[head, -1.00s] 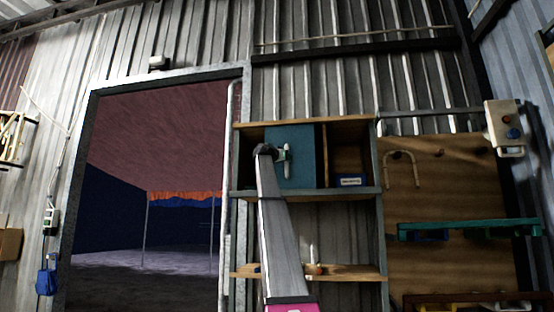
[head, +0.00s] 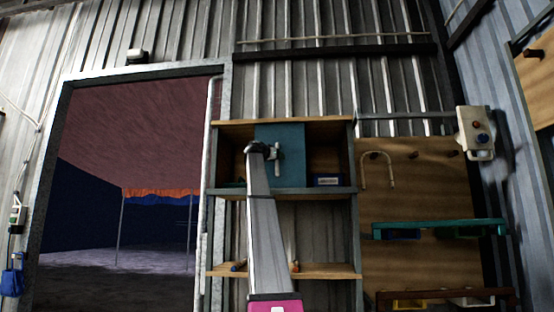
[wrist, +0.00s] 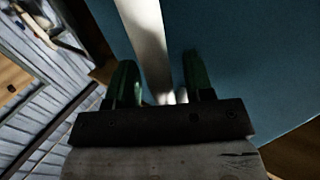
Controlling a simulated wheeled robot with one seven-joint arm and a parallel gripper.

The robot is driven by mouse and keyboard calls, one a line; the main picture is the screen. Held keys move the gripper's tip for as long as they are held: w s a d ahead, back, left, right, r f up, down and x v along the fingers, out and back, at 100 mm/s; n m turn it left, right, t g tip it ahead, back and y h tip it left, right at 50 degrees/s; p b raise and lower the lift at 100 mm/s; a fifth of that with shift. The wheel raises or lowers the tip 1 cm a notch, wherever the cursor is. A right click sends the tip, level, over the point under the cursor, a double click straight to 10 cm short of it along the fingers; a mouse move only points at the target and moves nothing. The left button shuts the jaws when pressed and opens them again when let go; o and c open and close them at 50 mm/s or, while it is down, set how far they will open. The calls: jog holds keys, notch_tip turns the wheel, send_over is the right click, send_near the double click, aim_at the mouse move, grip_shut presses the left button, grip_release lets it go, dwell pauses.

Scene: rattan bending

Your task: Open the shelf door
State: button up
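The shelf unit (head: 356,210) stands against the corrugated wall. Its teal door panel (head: 293,155) covers the middle of the upper compartment, with open space to its left and right. A pale upright handle (head: 278,158) is on the panel. My gripper (head: 262,148) is at the handle. In the wrist view the handle (wrist: 148,40) runs between the two green fingers of my gripper (wrist: 160,82). The left finger is close against it, and a teal gap shows on the right. The fingers look apart, not clamped. The door panel (wrist: 245,60) fills the wrist view's right side.
A small labelled box (head: 327,180) sits in the compartment right of the door. A lower shelf board (head: 330,270) holds small items. A pegboard (head: 430,190) with a green rack (head: 440,228) is to the right. A wide doorway (head: 130,180) opens at the left.

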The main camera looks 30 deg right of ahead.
jog(key=shift+a, duration=0.1)
jog(key=v, duration=1)
jog(key=shift+a, duration=0.25)
jog(key=shift+s, duration=0.1)
